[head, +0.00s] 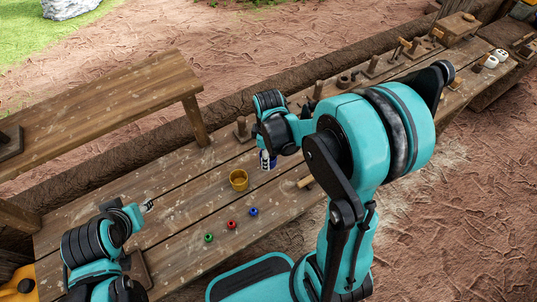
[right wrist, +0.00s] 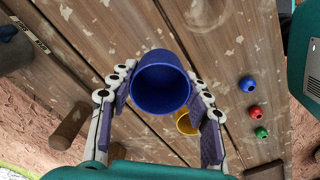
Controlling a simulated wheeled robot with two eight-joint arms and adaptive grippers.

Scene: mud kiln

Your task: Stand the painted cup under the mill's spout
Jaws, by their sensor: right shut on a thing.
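My right gripper (right wrist: 160,95) is shut on a blue cup (right wrist: 160,88), with one finger on each side of it. The wrist view looks into the cup's open mouth. In the head view the blue cup (head: 267,161) shows just below the right gripper, partly hidden by the fingers, over the bench. I cannot tell whether its base touches the wood. A yellow cup (head: 238,180) stands upright just left of it; it also shows in the right wrist view (right wrist: 186,122). My left gripper (head: 148,206) is over the bench's left part; its jaws are too small to read. I cannot make out the mill or its spout.
Green (head: 208,237), red (head: 231,224) and blue (head: 253,211) small balls lie on the bench's near side. A wooden post on a base (head: 242,131) stands along the far edge. More wooden pieces line the bench to the right. Bare planks lie left of the yellow cup.

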